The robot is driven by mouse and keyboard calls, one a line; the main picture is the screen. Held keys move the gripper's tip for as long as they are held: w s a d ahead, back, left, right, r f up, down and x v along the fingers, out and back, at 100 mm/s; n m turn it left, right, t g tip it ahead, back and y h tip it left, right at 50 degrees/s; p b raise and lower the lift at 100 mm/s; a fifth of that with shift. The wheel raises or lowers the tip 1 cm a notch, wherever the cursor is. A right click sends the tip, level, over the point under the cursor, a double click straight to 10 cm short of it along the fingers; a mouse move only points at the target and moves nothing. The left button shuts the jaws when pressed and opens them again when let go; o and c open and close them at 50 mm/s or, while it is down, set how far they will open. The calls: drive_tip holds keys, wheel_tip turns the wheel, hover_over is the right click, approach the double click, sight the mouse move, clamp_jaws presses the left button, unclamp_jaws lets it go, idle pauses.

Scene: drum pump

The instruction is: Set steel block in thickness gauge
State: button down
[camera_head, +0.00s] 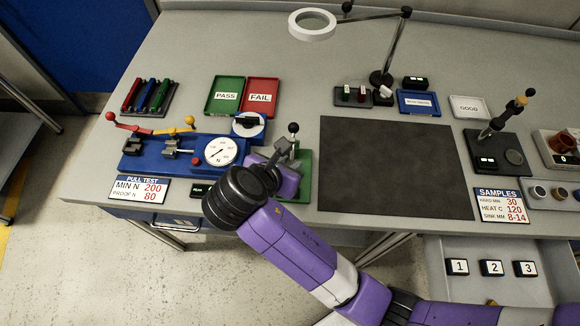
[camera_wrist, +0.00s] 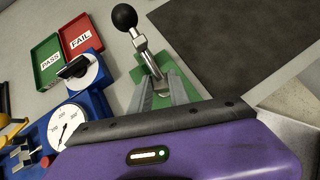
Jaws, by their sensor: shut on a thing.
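My gripper (camera_head: 279,158) is at the green-based stand right of the blue pull-test rig. Its grey fingers (camera_wrist: 165,93) point down at the green base (camera_wrist: 188,88) in the wrist view. A steel post with a black ball knob (camera_wrist: 123,17) rises tilted just beyond the fingers; the knob also shows in the head view (camera_head: 293,128). My gripper is shut on a small metal piece, but its shape is mostly hidden between the fingers. I cannot pick out the steel block clearly. No label shows which device is the thickness gauge; the green stand's middle is hidden by my gripper.
The blue pull-test rig (camera_head: 185,152) with a dial (camera_head: 221,151) and a blue box with a black knob (camera_head: 249,124) stand close on the left. Green PASS (camera_head: 226,82) and red FAIL (camera_head: 263,84) trays lie behind. A bare dark mat (camera_head: 395,165) lies right.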

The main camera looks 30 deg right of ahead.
drive_tip(key=shift+w+d, duration=0.15)
drive_tip(key=shift+d, duration=0.15)
drive_tip(key=shift+f, duration=1.8)
drive_tip(key=c, duration=1.2)
unclamp_jaws()
drive_tip(key=shift+f, duration=0.1)
drive_tip(key=shift+c, duration=0.2)
drive_tip(key=p+v, duration=0.2)
drive_tip(key=v, duration=1)
